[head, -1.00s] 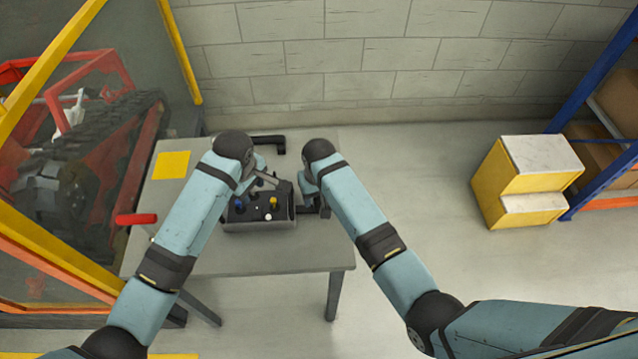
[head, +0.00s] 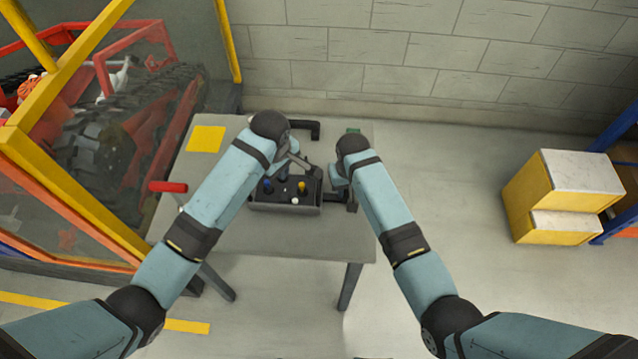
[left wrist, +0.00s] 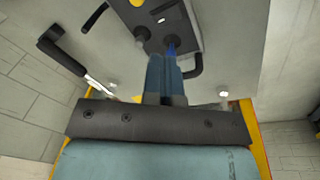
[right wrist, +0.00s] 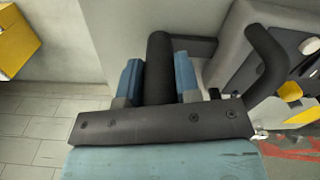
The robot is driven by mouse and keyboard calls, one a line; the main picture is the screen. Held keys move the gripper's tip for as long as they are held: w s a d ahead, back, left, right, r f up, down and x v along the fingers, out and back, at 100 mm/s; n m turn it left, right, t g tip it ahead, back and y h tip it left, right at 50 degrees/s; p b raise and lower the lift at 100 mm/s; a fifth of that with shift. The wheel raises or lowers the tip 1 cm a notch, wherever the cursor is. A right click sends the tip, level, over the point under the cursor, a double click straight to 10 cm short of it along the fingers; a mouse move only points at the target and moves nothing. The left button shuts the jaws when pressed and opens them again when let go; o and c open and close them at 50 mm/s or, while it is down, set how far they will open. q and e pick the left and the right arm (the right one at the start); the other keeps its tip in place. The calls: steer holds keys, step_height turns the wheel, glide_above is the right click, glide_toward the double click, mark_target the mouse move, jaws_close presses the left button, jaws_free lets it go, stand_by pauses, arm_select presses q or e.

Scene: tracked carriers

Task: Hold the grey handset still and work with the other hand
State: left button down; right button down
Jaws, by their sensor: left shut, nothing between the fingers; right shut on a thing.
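The grey handset (head: 285,208) lies on the grey table, with a blue knob (head: 267,186), a yellow knob (head: 302,187) and a white button on its dark panel. My right gripper (head: 341,182) is at its right side; the right wrist view shows the fingers shut around a black bar handle (right wrist: 158,70). My left gripper (head: 286,162) is over the panel's back left part, shut and empty. In the left wrist view its fingertips (left wrist: 165,65) are close to the blue knob (left wrist: 172,44); I cannot tell whether they touch it.
A yellow square (head: 206,139) and a red-handled lever (head: 168,187) are on the table's left side. A black handle (head: 302,128) stands at the back. A yellow-framed fence (head: 70,90) encloses a tracked machine at left. Yellow boxes (head: 555,200) stand on the floor at right.

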arm_select(q)
steer(key=m, duration=0.4)
step_height(320, 180, up, 5)
steer(key=m, duration=2.5)
glide_above(285, 189)
steer(key=s, duration=0.2)
steer(key=shift+a, duration=0.1)
steer(key=f, duration=0.4)
steer(key=w+f, duration=0.1)
steer(key=f, duration=0.8)
steer(key=shift+w+f, duration=0.3)
steer(key=shift+f, duration=0.1)
steer(key=shift+n, duration=0.3)
